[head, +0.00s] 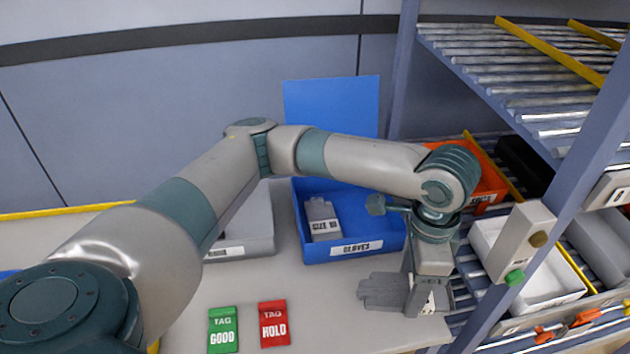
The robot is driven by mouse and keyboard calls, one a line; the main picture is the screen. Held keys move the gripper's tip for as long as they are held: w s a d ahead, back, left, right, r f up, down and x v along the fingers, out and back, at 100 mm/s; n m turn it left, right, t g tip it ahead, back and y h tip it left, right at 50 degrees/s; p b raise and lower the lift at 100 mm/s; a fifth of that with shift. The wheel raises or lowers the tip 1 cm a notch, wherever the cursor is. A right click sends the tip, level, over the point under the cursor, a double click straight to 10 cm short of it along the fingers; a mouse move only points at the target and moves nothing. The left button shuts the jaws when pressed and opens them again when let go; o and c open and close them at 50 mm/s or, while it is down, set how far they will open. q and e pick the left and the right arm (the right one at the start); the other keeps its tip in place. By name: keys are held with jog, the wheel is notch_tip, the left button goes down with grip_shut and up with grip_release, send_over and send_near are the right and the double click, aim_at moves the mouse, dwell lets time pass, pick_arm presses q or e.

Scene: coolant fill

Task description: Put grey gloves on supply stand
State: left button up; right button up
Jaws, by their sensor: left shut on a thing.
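My left gripper (414,298) points down at the right end of the light table and is shut on a pair of grey gloves (382,290). The gloves stick out on both sides of the fingers. Whether they touch the table top is hard to tell. Another grey glove bundle (322,218) with a white label lies in the blue bin (349,248) marked GLOVES, behind the gripper. My right gripper is not in view. I cannot tell which surface is the supply stand.
A green GOOD tag (223,329) and a red HOLD tag (273,323) lie on the table (310,290) at the front. A grey bin (258,228) stands left of the blue one. A roller rack with a blue-grey post (545,200) and white bin (535,290) stands close on the right.

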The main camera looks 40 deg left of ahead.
aim_at(369, 271)
pick_arm(q)
jog(key=n, duration=0.3)
jog(key=shift+s+a+f+n, duration=0.25)
jog(key=shift+s+a+n, duration=0.05)
jog(key=shift+s, duration=0.05)
jog(key=a+n, duration=0.5)
jog(key=a+f+n, duration=0.1)
jog(key=a+n, duration=0.1)
jog(key=shift+s+a+f, duration=0.1)
jog(key=shift+s+a, duration=0.05)
jog(key=shift+a+n, duration=0.4)
jog(key=shift+n, duration=0.1)
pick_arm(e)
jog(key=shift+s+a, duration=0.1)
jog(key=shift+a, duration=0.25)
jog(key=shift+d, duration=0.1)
